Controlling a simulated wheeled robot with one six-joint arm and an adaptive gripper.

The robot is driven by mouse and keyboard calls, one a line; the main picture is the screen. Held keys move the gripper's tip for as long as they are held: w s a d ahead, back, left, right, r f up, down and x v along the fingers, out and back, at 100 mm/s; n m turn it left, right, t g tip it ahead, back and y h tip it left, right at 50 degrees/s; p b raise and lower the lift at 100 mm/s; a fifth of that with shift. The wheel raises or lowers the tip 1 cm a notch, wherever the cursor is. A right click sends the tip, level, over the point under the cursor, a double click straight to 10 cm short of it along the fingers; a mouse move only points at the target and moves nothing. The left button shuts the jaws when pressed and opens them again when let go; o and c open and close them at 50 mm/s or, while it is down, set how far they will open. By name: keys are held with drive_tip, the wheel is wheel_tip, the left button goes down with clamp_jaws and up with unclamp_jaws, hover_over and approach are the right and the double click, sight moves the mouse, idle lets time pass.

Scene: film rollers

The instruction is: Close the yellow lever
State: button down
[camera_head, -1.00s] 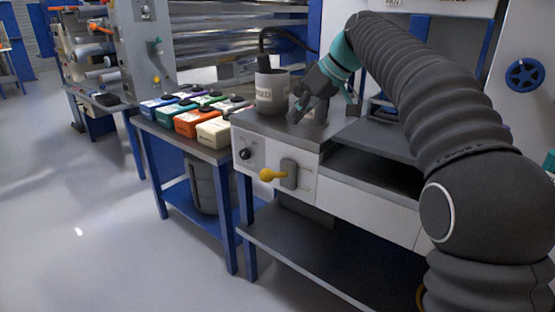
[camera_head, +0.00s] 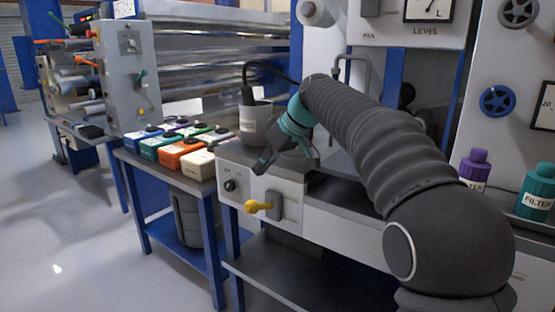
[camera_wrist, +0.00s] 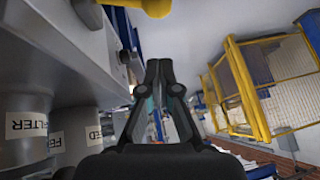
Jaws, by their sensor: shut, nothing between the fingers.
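The yellow lever (camera_head: 257,206) sits on the front panel of the grey-white machine (camera_head: 290,200). Its yellow knob points left from a grey mount plate. In the wrist view the yellow knob (camera_wrist: 157,8) shows at the top edge, partly cut off. My gripper (camera_head: 261,168) is above the lever, near the machine's top front edge, pointing down and left. It is apart from the lever. In the wrist view my gripper (camera_wrist: 159,65) has its fingers together with nothing between them.
A grey labelled cup (camera_head: 252,125) stands on the machine top behind my gripper. Several coloured boxes (camera_head: 180,152) sit on the blue-framed table to the left. A black dial (camera_head: 230,186) is left of the lever. Purple (camera_head: 472,172) and teal (camera_head: 537,190) filter bottles stand at right. Floor at left is clear.

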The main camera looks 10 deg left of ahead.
sight(258, 206)
drive_tip(key=x, duration=0.3)
drive_tip(key=shift+f, duration=0.25)
drive_tip(key=shift+s+d+f+b, duration=0.1)
drive_tip(key=shift+s+f+b, duration=0.05)
drive_tip(key=shift+f, duration=0.4)
drive_tip(key=shift+s+f+b, duration=0.15)
drive_tip(key=shift+f, duration=0.4)
drive_tip(key=shift+s+f, duration=0.2)
drive_tip(key=shift+f, duration=0.6)
